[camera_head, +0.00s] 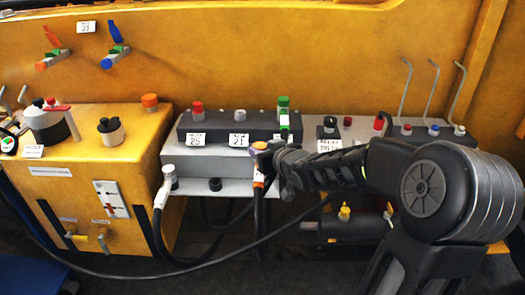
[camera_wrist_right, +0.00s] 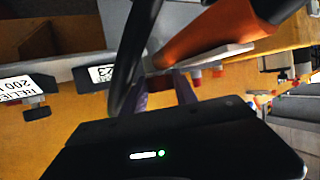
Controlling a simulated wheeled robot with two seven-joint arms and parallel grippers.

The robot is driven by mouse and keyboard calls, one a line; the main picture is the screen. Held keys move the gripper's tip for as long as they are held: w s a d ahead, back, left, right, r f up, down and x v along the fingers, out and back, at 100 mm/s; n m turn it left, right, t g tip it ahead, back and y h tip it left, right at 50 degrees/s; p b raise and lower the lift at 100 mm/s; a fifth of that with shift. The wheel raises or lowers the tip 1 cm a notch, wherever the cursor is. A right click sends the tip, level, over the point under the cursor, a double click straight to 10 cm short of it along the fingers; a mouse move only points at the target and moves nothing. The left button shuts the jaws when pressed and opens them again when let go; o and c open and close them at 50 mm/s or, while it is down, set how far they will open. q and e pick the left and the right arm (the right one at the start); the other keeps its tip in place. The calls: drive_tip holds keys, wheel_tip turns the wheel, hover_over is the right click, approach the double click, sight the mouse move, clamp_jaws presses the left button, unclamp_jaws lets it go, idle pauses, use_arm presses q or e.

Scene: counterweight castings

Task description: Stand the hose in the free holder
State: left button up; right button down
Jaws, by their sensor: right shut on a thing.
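The hose (camera_head: 259,205) is black with an orange and white end piece (camera_head: 259,165). It hangs roughly upright at the front of the grey bench, by its front edge. My right gripper (camera_head: 272,160) is shut on it near the orange end. In the wrist view, an orange part (camera_wrist_right: 205,35) and a black hose length (camera_wrist_right: 130,50) lie close to the finger tips (camera_wrist_right: 163,90). A second hose with a light grey end (camera_head: 163,190) stands at the bench's left front corner. I cannot make out the free holder; my gripper and arm cover part of the bench front. My left gripper is out of view.
A dark block (camera_head: 218,125) with labels and coloured knobs sits on the grey bench (camera_head: 225,165). An orange cabinet (camera_head: 90,170) stands at the left. A black cable (camera_head: 110,273) sags across the front. Thin bent rods (camera_head: 432,90) rise at the right.

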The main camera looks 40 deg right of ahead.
drive_tip(key=shift+f+b, duration=2.3)
drive_tip(key=shift+f, duration=0.4)
drive_tip(key=shift+f+b, duration=1.7)
drive_tip(key=shift+f, duration=0.05)
drive_tip(key=c, duration=1.3)
unclamp_jaws()
drive_tip(key=o, duration=0.4)
drive_tip(key=p+v, duration=0.2)
drive_tip(key=v, duration=0.5)
drive_tip(key=shift+s+r, duration=0.15)
drive_tip(key=shift+s, duration=0.25)
